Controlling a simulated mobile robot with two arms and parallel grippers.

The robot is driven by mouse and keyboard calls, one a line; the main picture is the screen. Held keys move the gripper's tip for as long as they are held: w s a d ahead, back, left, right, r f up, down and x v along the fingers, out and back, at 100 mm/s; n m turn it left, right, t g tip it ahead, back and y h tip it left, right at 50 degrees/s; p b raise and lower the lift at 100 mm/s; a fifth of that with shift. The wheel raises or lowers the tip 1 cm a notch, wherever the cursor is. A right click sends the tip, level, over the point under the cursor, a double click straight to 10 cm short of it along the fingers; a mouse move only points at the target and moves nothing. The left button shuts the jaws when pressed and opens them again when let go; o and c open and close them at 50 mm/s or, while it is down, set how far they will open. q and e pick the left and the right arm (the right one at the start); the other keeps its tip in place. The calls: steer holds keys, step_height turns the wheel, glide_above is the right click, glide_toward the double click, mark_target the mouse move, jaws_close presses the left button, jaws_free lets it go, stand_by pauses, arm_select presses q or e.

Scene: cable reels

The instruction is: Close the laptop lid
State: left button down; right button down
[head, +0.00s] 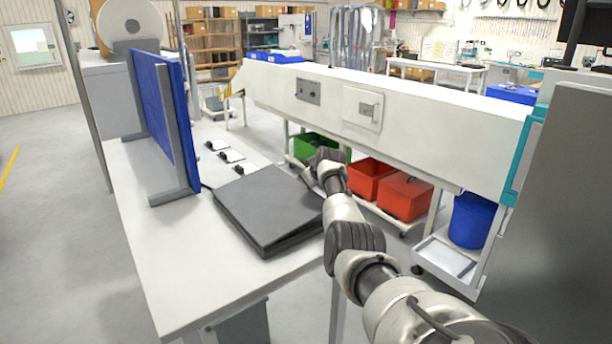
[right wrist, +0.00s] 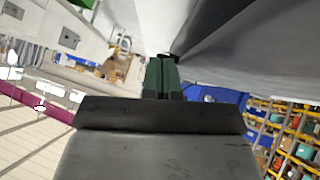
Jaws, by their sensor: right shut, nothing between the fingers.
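The dark grey laptop (head: 268,203) lies on the white table. Its lid is down low over the base, and a narrow wedge shows along the front edge; I cannot tell whether it is fully shut. My right arm reaches in from the lower right, and its gripper (head: 308,172) is at the laptop's far right corner. Whether it touches the lid cannot be told. In the right wrist view my right gripper's fingers (right wrist: 162,76) are together and empty, beside large grey surfaces at the upper right. My left gripper is not in view.
The white table (head: 165,262) has free room left of and in front of the laptop. A blue panel (head: 160,120) stands upright behind it at the left. A long white beam (head: 400,110) runs behind my right arm. Red bins (head: 404,196) sit below it.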

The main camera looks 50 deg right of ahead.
steer(key=f, duration=0.1)
steer(key=f+b, duration=0.2)
steer(key=shift+d+f, duration=0.15)
steer(key=shift+d, duration=0.1)
steer(key=shift+f, duration=0.15)
steer(key=shift+s+a+f+b, duration=0.1)
steer(key=shift+s+f+b, duration=0.05)
steer(key=shift+b, duration=0.15)
steer(key=shift+s, duration=0.1)
steer(key=shift+s+r, duration=0.45)
steer(key=shift+r, duration=0.2)
steer(key=b+v, duration=0.1)
steer(key=v, duration=0.8)
steer(key=shift+a+r+b, duration=0.15)
steer(key=shift+r+b, duration=0.1)
steer(key=shift+b, duration=0.05)
